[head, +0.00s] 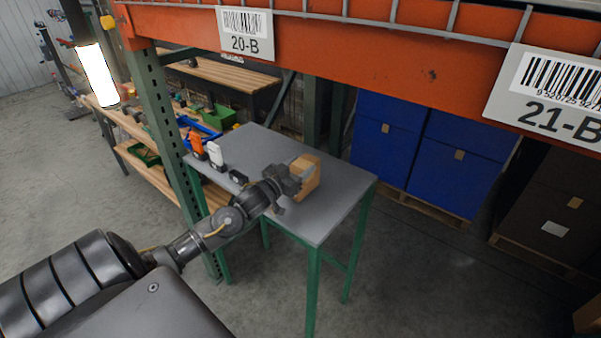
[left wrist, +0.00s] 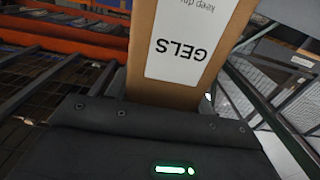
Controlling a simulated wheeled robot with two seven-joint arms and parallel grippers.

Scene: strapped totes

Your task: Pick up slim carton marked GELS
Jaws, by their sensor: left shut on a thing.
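The slim carton marked GELS (left wrist: 209,40) is brown cardboard with a white label, and its lettering shows upside down in the left wrist view. In the head view the carton (head: 310,176) shows at the end of my left arm, over the grey table. My left gripper (head: 291,181) is shut on the carton. The gripper's dark body hides the carton's near part. I cannot tell whether the carton touches the table top. My right gripper is in neither view.
The grey table (head: 258,148) has green legs. Orange and white items (head: 196,144) stand at its left edge, with a small dark item (head: 238,177) near the front edge. An orange rack beam (head: 330,45) crosses above. Blue totes (head: 385,150) stand behind on the right.

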